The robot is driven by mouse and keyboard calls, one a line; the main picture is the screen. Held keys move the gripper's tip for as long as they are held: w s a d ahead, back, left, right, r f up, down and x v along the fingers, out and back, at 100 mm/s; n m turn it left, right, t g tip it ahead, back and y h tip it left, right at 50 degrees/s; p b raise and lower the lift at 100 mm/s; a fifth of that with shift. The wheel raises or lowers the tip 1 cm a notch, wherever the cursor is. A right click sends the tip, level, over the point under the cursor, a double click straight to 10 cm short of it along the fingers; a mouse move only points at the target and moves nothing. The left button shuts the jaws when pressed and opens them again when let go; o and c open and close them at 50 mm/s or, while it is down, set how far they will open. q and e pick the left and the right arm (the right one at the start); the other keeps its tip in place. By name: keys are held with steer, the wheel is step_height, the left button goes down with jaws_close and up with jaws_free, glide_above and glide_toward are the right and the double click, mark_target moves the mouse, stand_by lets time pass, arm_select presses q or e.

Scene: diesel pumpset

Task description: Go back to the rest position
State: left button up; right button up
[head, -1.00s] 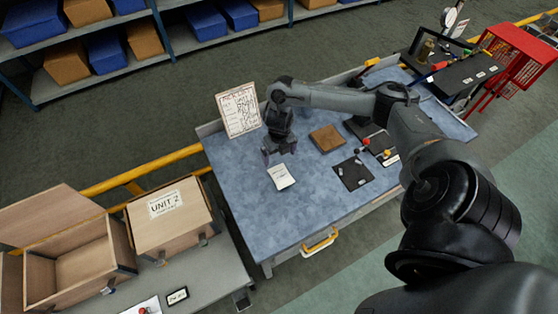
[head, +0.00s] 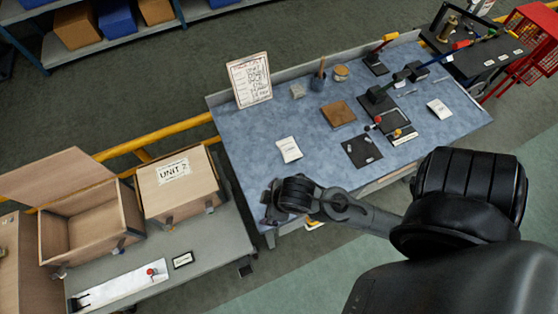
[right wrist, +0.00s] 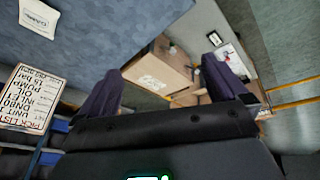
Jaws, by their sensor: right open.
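My right arm comes in from the right in the head view, folded low at the near edge of the blue workbench (head: 240,150). My right gripper (head: 270,207) is at the bench's near left corner, mostly hidden behind my wrist. In the right wrist view my right gripper (right wrist: 160,90) has its two dark fingers wide apart with nothing held between them. The white card (head: 289,149) lies flat on the bench, apart from the gripper. It also shows in the right wrist view (right wrist: 38,18). My left gripper is not in view.
A wooden UNIT 2 box (head: 180,185) and an open wooden crate (head: 85,230) stand on the grey table at left. A pick list board (head: 250,80) stands at the bench's back left. A brown block (head: 338,113) and black mat (head: 362,150) lie mid-bench. A red cage (head: 530,40) is far right.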

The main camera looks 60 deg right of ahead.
steer(key=shift+s+d+r+m+g, duration=0.15)
steer(key=shift+s+d+m, duration=0.05)
steer(key=shift+s+m, duration=0.4)
steer(key=shift+s+d+r+m+g, duration=0.1)
steer(key=shift+s+d+m+g, duration=0.05)
steer(key=shift+s+m, duration=0.4)
